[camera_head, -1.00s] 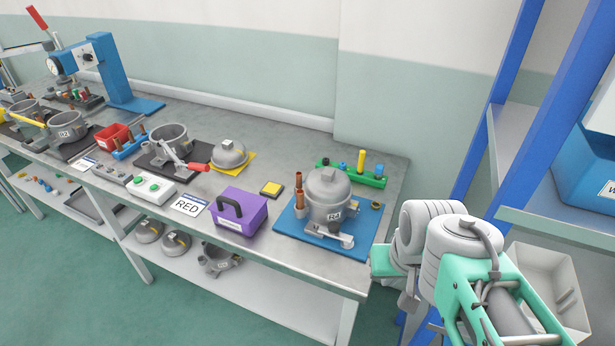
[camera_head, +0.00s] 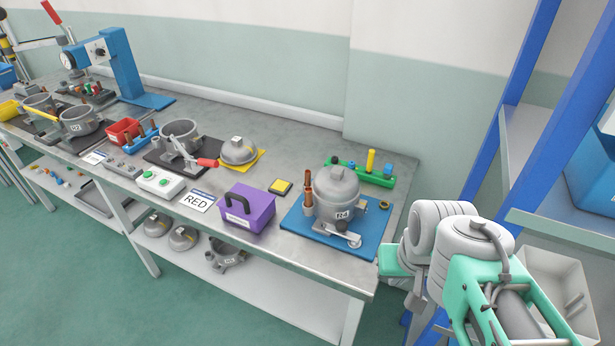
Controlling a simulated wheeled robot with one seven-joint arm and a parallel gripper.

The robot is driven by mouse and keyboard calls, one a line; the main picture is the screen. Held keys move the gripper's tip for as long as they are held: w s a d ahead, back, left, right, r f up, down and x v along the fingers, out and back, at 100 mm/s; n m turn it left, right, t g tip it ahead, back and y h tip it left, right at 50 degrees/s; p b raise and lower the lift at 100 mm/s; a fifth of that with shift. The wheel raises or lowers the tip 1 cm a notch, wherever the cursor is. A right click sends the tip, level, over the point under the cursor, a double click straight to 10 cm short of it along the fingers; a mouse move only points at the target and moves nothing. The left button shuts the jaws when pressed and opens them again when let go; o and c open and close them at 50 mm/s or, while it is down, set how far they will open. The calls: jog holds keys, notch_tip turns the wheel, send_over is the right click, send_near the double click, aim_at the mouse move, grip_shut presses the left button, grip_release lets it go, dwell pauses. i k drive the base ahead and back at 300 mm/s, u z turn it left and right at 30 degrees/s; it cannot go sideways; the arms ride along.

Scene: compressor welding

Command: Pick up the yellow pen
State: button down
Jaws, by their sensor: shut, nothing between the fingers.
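A yellow upright stick (camera_head: 370,160), which looks like the yellow pen, stands in a green holder (camera_head: 377,177) at the back right of the workbench. Its lower end is hidden in the holder. My arm is folded at the lower right, beyond the bench's right end and apart from the holder. The fingers of my gripper do not show.
A grey pot-shaped housing (camera_head: 336,192) on a blue mat (camera_head: 296,221) stands just in front of the green holder. A purple box (camera_head: 246,210) is to its left. Blue shelf posts (camera_head: 491,140) rise to the right.

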aim_at(370, 160)
jog(key=k, duration=0.5)
jog(key=u, duration=2.1)
jog(key=i, duration=1.2)
jog(key=z, duration=2.8)
jog(key=i, duration=0.65)
jog(key=z, duration=0.05)
